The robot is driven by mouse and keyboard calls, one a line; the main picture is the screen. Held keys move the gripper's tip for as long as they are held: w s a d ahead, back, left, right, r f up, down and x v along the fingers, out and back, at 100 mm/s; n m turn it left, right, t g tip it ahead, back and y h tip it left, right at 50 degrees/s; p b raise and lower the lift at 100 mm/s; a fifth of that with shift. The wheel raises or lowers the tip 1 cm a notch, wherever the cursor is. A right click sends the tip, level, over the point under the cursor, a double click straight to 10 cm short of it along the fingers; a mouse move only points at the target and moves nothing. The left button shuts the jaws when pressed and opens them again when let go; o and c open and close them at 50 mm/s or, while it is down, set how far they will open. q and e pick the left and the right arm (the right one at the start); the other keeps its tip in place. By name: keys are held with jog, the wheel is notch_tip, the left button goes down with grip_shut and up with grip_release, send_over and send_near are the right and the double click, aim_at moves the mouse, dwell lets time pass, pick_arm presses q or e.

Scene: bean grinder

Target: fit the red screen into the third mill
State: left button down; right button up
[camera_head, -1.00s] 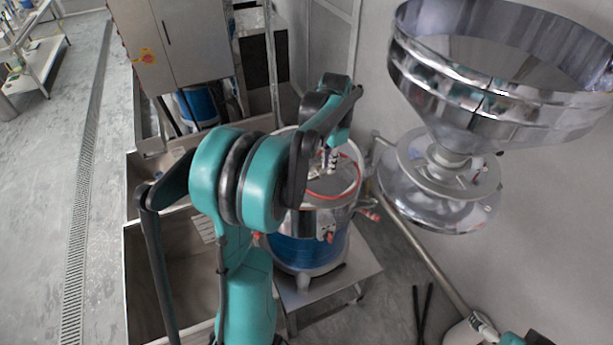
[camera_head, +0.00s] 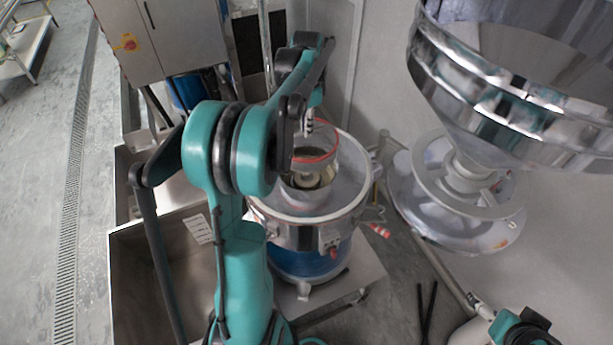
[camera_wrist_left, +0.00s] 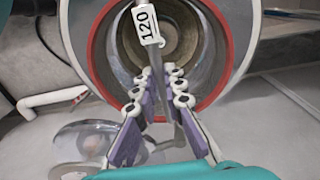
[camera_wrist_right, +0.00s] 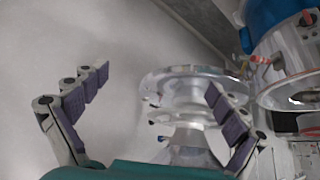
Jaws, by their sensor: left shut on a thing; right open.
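The red screen is a round sleeve with a red rim (camera_head: 316,160) and a tag reading 120 (camera_wrist_left: 147,24). My left gripper (camera_wrist_left: 155,92) is shut on a thin bar across its rim. In the head view the screen is over the mill's opening, toward its far side. I cannot tell whether its lower edge is inside. The mill (camera_head: 272,203) is a steel drum with a blue lower body, open on top, with a pale round part in its centre. My left arm hides part of its left side. My right gripper (camera_wrist_right: 158,84) is open and empty, away from the mill.
A large shiny steel funnel (camera_head: 470,100) on a round stand is right of the mill. Steel bins (camera_head: 150,270) stand to the left. A grey cabinet (camera_head: 160,40) is behind them. Another blue-bodied vessel (camera_head: 187,92) shows at the back. Bare floor lies at far left.

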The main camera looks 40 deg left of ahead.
pick_arm(q)
notch_tip(320, 180, down, 15)
jog(key=b, duration=0.5)
jog(key=shift+s+f, duration=0.1)
jog(key=shift+f, duration=0.5)
jog(key=shift+f, duration=0.1)
jog(key=c, duration=1.6)
grip_release()
